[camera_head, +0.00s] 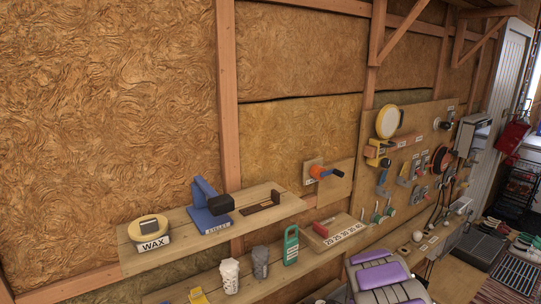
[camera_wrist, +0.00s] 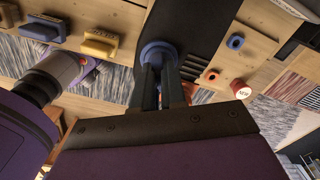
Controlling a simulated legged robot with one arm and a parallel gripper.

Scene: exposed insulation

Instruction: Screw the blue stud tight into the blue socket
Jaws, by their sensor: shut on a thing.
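In the wrist view, my gripper (camera_wrist: 163,84) points away from the camera, its two dark fingers close together. It is shut on a round blue piece (camera_wrist: 158,50), which looks like the blue stud. The piece lies against a dark curved surface. Whether it sits in a socket, and how deep, I cannot tell, as the fingers hide its underside. A separate blue ring (camera_wrist: 235,42) lies to the right on pale wood; I cannot tell whether it is the blue socket. My gripper does not show clearly in the head view.
A green tag-shaped piece (camera_head: 291,245) stands below. A tool board (camera_head: 420,130) is at right. In the wrist view, a red ring (camera_wrist: 211,74) and a red-sided cylinder (camera_wrist: 241,90) sit nearby.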

